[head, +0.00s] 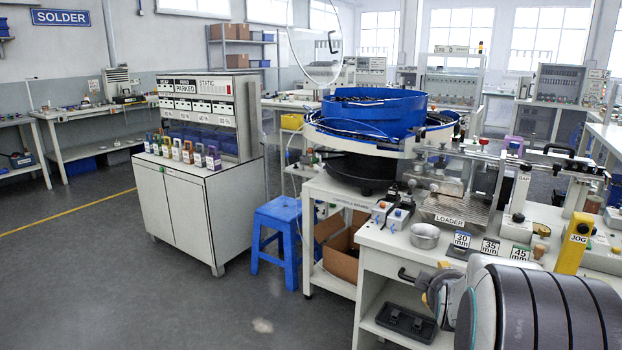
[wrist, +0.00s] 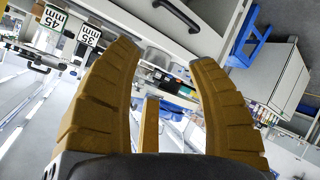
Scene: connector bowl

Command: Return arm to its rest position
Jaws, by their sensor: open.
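In the head view, my arm fills the lower right corner, in front of the bench. The wrist view is strongly tilted and shows the bench front with a dark handle (wrist: 178,14) beyond the fingertips.
A blue stool (head: 279,222) and white cabinet (head: 186,215) stand left. The floor (head: 110,290) at front left is clear.

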